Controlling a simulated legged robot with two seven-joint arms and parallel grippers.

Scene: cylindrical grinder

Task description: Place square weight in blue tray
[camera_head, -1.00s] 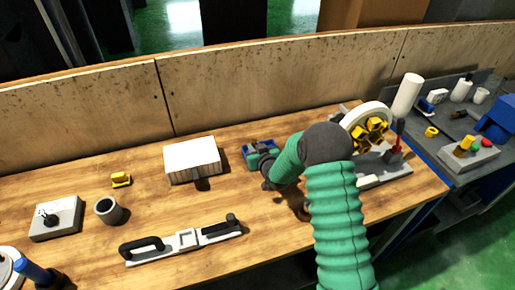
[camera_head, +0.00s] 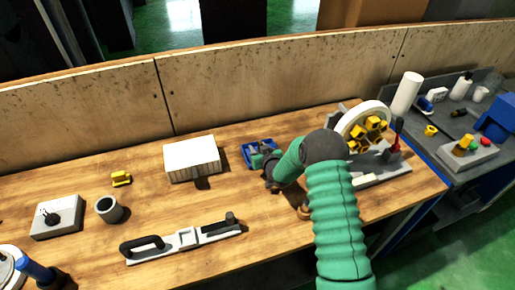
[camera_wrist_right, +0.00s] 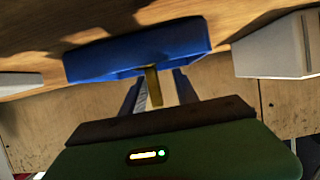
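The blue tray (camera_head: 262,143) lies on the wooden bench right of the white block, in the upper middle of the head view. My right gripper (camera_head: 262,160) is low at its near side, partly over it. The weight is not clearly seen in the head view. My left gripper is out of view.
A white ribbed block (camera_head: 192,159) stands left of the tray. A wheel fixture with yellow parts (camera_head: 368,133) stands to the right. A black-handled bar (camera_head: 185,238), a grey cup (camera_head: 109,210) and a small yellow piece (camera_head: 121,178) are at left. Bare wood lies between them.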

